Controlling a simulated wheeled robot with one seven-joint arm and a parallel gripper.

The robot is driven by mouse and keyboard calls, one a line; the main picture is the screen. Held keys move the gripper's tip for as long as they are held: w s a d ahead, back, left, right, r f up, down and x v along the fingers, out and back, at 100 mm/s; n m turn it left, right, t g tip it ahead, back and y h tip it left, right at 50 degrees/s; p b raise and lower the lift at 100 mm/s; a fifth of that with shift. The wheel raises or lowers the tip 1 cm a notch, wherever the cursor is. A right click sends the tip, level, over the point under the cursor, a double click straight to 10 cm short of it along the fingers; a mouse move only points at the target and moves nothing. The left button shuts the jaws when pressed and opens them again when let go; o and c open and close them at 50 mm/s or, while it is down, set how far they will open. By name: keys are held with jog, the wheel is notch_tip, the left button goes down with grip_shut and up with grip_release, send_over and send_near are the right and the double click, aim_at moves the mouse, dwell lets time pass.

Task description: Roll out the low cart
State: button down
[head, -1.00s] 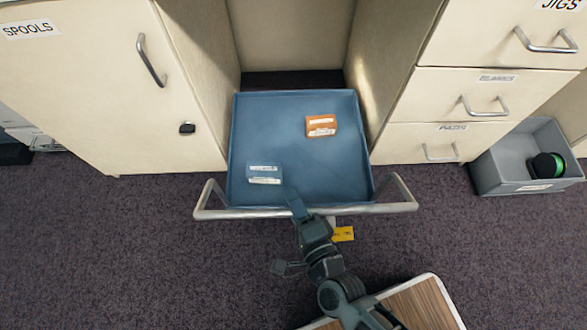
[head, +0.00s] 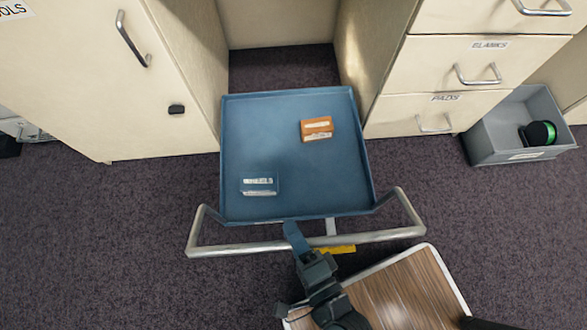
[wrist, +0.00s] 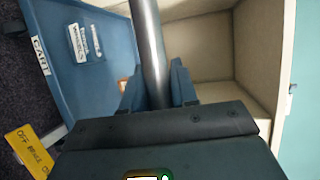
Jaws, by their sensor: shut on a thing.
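The low cart (head: 290,165) is a blue tray with a silver bar handle (head: 240,248) across its front. It stands mostly out in front of the recess between the cabinets. My gripper (head: 296,240) is shut on the handle near its middle. In the wrist view the handle bar (wrist: 150,50) runs between the fingers, and the cart (wrist: 65,70) shows a "CART" label. A blue box (head: 259,186) and an orange box (head: 317,129) lie in the tray. A yellow tag (head: 338,249) shows below the handle and in the wrist view (wrist: 30,147).
A cream cabinet (head: 150,100) stands left of the recess and a drawer unit (head: 470,65) right. A grey bin (head: 490,138) with a black and green spool sits at the right. A wood-topped surface (head: 405,290) is at the front right. Carpet is clear left of the cart.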

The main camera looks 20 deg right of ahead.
jog(key=c, duration=1)
grip_release()
jog(key=shift+o, duration=0.2)
jog(key=s+r, duration=0.1)
jog(key=s, duration=0.6)
jog(key=shift+s+d+r, duration=0.2)
jog(key=shift+s+d, duration=0.1)
jog(key=shift+s, duration=0.1)
jog(key=s+d+r+n+g+h, duration=0.1)
jog(key=s+d+r+n, duration=0.1)
jog(key=d+r+n, duration=0.85)
jog(key=s+d+r+n, duration=0.2)
jog(key=d+r+n, duration=0.4)
jog(key=r, duration=0.7)
notch_tip(320, 180, up, 13)
jog(key=n+p, duration=0.1)
jog(key=p, duration=1.2)
jog(key=shift+w+a, duration=0.25)
